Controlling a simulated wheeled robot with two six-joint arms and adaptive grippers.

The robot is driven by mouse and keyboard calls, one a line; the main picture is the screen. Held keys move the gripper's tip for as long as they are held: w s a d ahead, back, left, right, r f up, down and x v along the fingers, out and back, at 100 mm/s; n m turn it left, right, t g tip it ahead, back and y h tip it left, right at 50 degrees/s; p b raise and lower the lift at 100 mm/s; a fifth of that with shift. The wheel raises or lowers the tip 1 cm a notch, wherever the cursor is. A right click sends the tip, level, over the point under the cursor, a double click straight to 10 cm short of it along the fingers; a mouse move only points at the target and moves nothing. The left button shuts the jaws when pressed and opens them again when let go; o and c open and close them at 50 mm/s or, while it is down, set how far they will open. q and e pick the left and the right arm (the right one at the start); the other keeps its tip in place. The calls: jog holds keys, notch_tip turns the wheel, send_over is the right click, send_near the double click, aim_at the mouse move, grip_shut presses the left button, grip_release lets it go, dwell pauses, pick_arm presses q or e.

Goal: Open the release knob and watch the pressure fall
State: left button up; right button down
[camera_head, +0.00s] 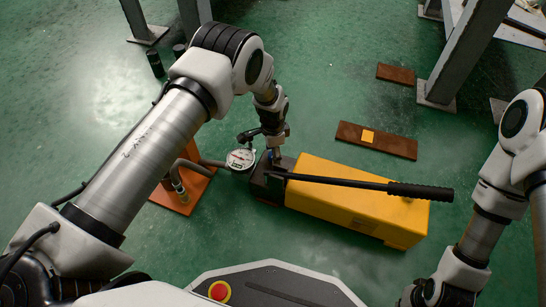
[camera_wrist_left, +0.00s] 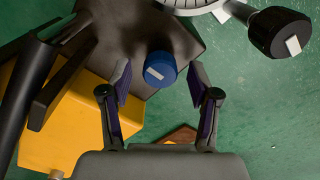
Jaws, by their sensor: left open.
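The yellow hand pump (camera_head: 345,205) stands on the floor with a dark block (camera_head: 266,181) at its left end. A blue knob (camera_wrist_left: 160,70) with a white mark sits by the dark block in the left wrist view. My left gripper (camera_head: 276,152) is above that block in the head view. In the wrist view its two fingers (camera_wrist_left: 160,86) are spread, one on each side of the knob, with gaps showing. The round pressure gauge (camera_head: 240,159) is left of the block; its reading is too small to tell. My right gripper is out of view.
The black pump lever (camera_head: 420,191) runs right over the yellow body. A black knob (camera_wrist_left: 280,32) with a white mark is near the gauge. An orange plate (camera_head: 176,201) with a hose fitting lies left. Brown plates (camera_head: 376,141) and grey legs (camera_head: 462,55) stand behind.

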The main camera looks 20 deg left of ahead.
pick_arm(q)
jog(key=c, duration=1.1)
jog(key=shift+c, duration=0.2)
